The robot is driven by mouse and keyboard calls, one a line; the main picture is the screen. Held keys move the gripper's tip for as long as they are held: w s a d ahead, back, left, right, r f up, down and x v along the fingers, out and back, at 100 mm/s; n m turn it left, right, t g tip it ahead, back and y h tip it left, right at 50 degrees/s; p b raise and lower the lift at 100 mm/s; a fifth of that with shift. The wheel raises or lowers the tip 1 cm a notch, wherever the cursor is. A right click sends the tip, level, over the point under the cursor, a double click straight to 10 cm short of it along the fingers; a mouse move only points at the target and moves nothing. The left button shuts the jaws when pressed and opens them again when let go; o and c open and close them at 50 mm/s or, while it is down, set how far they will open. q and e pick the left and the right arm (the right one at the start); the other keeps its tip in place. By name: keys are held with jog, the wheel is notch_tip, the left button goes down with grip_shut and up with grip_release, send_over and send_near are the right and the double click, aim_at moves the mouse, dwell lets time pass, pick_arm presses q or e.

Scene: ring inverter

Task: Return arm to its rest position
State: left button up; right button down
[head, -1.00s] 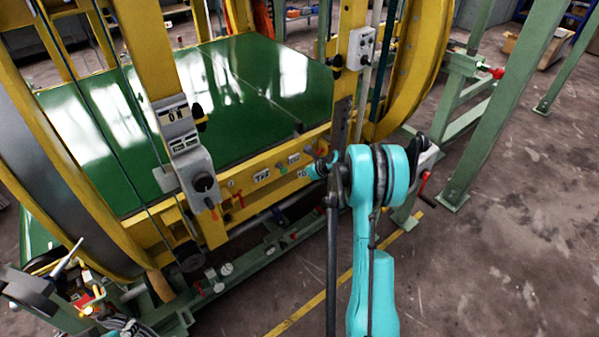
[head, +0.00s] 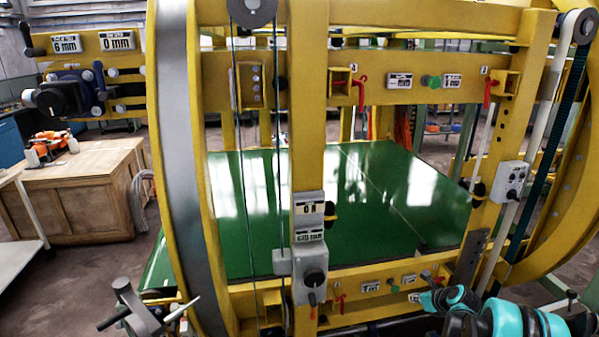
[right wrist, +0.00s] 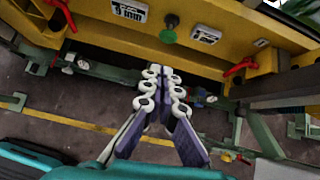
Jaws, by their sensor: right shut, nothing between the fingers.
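My right arm (head: 520,322), teal and black, is at the lower right of the head view, in front of the ring inverter's lower yellow beam. My right gripper (right wrist: 161,82) shows in the right wrist view with its pale-tipped fingers together and nothing between them. It points toward the yellow beam (right wrist: 235,52) with labels, a green button and red handles; whether it touches the beam cannot be told. The ring inverter (head: 310,160) fills most of the head view, with its green bed (head: 380,205) inside. My left gripper is not in view.
A grey control box (head: 310,272) sits on the front post, another (head: 511,181) on the right post. Grey handles (head: 137,310) stick out at lower left. A wooden cabinet (head: 75,190) stands at the left. Bare floor shows between the cabinet and the inverter.

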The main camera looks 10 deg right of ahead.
jog(key=s+a+r+n+g, duration=0.1)
jog(key=s+a+r+n, duration=0.55)
jog(key=a+n, duration=0.2)
jog(key=s+a+r+n, duration=0.5)
jog(key=a+r+n, duration=0.25)
jog(key=a, duration=0.25)
jog(key=s+a+n, duration=0.5)
jog(key=s+n, duration=0.4)
jog(key=s, duration=0.1)
jog(key=s+a+n, duration=0.5)
jog(key=s+n, duration=0.4)
jog(key=s, duration=0.1)
jog(key=shift+r+g+h, duration=0.3)
jog(key=shift+r+h, duration=0.05)
jog(key=shift+h, duration=0.05)
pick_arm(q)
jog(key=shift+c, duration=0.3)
